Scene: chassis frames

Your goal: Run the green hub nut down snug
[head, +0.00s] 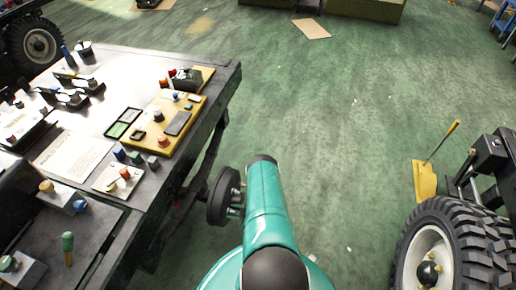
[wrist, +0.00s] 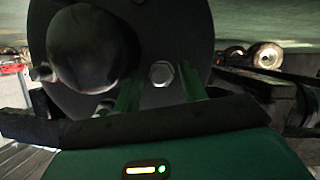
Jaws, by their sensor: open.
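A dark round hub plate (wrist: 200,25) fills the upper middle of the wrist view. It also shows in the head view as a black disc (head: 220,197) beside my teal arm, with small bolts on its right face. A grey hex nut or bolt head (wrist: 162,73) sits on the plate, with a large dark rounded boss (wrist: 85,48) left of it. My gripper (wrist: 160,85) is open, its two fingers standing on either side of the hex head; I cannot tell if they touch it. No clearly green nut shows on the plate.
A workbench (head: 228,72) stands at left with a yellow board (head: 152,115), small knobs and a green-topped tool (head: 68,240). The green floor (head: 330,110) ahead is mostly clear.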

